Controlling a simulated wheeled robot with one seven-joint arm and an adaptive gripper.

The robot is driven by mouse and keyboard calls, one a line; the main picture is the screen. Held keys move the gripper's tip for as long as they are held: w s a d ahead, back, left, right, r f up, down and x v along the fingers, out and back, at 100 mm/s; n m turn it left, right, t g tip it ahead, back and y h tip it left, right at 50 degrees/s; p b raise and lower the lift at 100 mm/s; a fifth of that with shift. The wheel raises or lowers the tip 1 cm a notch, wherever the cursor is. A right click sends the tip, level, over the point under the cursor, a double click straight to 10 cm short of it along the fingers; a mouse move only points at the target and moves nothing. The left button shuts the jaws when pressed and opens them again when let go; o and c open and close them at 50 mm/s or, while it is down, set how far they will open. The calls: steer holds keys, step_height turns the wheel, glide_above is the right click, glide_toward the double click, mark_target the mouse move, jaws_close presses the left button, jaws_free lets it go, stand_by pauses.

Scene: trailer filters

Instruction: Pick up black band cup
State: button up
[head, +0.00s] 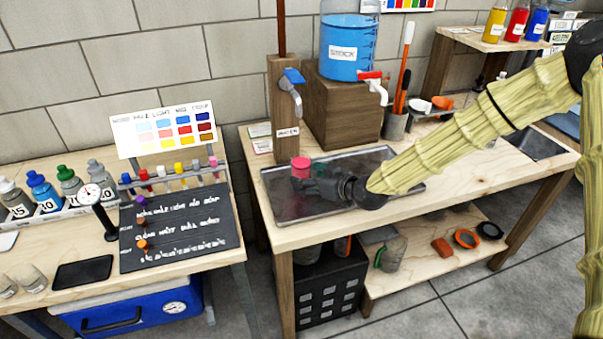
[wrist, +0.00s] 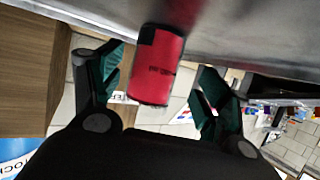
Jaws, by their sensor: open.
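A red cup (head: 301,167) stands on the metal tray (head: 288,207) under the taps. In the wrist view the red cup (wrist: 160,75) shows a black patch at one edge and small dark lettering. I cannot tell whether the patch is part of a full band. My gripper (head: 314,184) is low over the tray, right at the cup. In the wrist view my gripper (wrist: 160,88) is open, with a green-padded finger on each side of the cup and gaps on both sides. In the head view, the gripper hides the cup's lower part.
A wooden post with a blue-handled tap (head: 292,90) and a blue tank (head: 346,47) with a red-handled tap stand behind the tray. A pot of tools (head: 395,125) is at the right. A black chart board (head: 175,228) and bottles fill the left table.

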mark_target(307, 175)
steer(key=shift+w+p+x, duration=0.25)
steer(key=shift+p+x, duration=0.25)
steer(key=shift+x, duration=1.8)
steer(key=shift+d+r, duration=0.15)
steer(key=c, duration=1.3)
